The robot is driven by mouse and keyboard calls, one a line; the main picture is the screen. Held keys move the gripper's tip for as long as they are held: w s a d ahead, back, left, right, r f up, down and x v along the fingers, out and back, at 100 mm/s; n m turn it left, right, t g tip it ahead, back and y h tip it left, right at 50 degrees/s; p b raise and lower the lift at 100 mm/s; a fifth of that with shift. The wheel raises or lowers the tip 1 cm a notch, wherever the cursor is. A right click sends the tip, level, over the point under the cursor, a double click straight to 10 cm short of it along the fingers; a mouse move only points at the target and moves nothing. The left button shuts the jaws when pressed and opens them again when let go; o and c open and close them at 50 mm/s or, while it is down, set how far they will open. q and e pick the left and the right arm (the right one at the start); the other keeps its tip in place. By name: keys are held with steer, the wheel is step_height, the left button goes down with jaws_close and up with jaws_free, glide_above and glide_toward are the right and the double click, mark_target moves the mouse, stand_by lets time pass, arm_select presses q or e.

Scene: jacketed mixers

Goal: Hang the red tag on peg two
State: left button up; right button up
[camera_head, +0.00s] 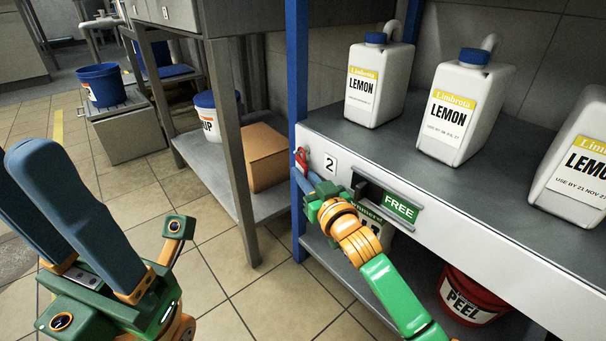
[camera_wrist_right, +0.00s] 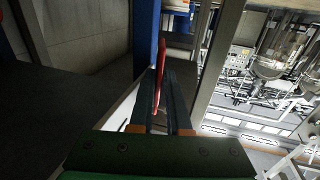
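The red tag (camera_head: 301,160) is small and shows at the front left end of the shelf edge, just left of the white "2" label (camera_head: 330,164). In the right wrist view the tag (camera_wrist_right: 161,70) stands nearly edge-on between the two dark fingers. My right gripper (camera_head: 308,178) is shut on it, with its fingertips close to the shelf front. Peg two cannot be made out behind the tag and fingers, so I cannot tell whether the tag touches it. My left gripper (camera_head: 45,185) is open and empty at the lower left, away from the shelf.
A blue post (camera_head: 297,70) stands left of the tag. A green "FREE" sign (camera_head: 400,207) sits on the shelf front. Several white lemon jugs (camera_head: 450,110) stand on the shelf. A red bucket (camera_head: 470,298) is below. The tiled floor (camera_head: 200,225) at front left is clear.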

steer(key=shift+d+f, duration=0.1)
steer(key=shift+d, duration=0.2)
